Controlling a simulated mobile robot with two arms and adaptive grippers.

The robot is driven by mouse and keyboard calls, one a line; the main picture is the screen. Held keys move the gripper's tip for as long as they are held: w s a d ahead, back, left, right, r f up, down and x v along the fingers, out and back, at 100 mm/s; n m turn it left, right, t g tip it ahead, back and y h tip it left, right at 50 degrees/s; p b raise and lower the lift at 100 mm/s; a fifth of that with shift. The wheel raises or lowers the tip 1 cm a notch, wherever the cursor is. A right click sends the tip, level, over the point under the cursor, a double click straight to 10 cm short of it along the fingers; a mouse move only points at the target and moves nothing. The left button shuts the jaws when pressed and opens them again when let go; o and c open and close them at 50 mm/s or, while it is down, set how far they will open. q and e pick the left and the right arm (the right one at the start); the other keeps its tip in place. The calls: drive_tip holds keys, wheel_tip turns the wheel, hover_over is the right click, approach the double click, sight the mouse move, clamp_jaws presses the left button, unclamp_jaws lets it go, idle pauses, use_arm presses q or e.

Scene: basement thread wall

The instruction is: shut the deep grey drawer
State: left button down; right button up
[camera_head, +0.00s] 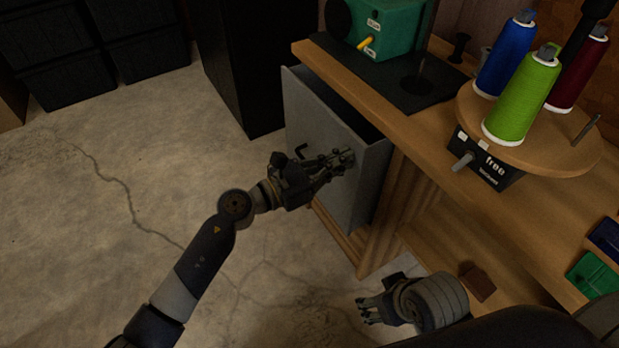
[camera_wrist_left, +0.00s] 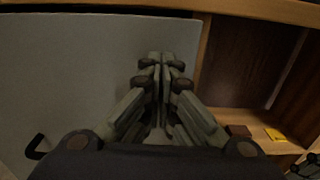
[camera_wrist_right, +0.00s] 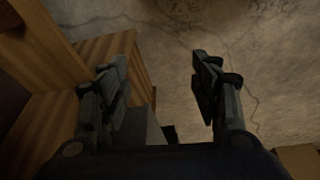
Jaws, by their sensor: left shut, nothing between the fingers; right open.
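The deep grey drawer (camera_head: 318,122) stands pulled out from under the wooden bench, with its dark inside showing behind the front panel. My left gripper (camera_head: 346,160) is shut and empty, with its fingertips at the right part of the drawer's front; I cannot tell whether they touch it. In the left wrist view the grey front (camera_wrist_left: 70,80) fills the left side, and a dark hook-shaped handle (camera_wrist_left: 36,148) shows low at the left. The shut fingers (camera_wrist_left: 163,62) lie over the front near its right edge. My right gripper (camera_head: 362,308) is open and empty, low beside the bench; its spread fingers show in the right wrist view (camera_wrist_right: 160,80).
The wooden bench top (camera_head: 440,150) carries a green machine (camera_head: 385,28) on a dark mat and a round stand with blue, green (camera_head: 522,98) and red thread spools. A black cabinet (camera_head: 240,70) stands left of the drawer. The concrete floor (camera_head: 110,200) is clear.

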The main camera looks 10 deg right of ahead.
sight(358, 154)
use_arm(q)
drive_tip(key=b+x, duration=0.1)
drive_tip(key=x, duration=0.3)
drive_tip(key=shift+w+d+f, duration=0.15)
drive_tip(key=shift+d, duration=0.15)
drive_tip(key=x, duration=0.1)
drive_tip(key=b+x, duration=0.1)
drive_tip(key=x, duration=0.1)
drive_tip(key=shift+d+r+b, duration=0.25)
drive_tip(key=shift+d+b, duration=0.05)
use_arm(e)
drive_tip(key=w+a+t+y, duration=0.1)
drive_tip(key=w+a+t, duration=0.1)
drive_tip(key=w+t, duration=0.2)
drive_tip(key=w, duration=0.3)
drive_tip(key=shift+w+a+r, duration=0.3)
drive_tip(key=shift+w+r, duration=0.05)
use_arm(q)
drive_tip(key=shift+w+a, duration=0.1)
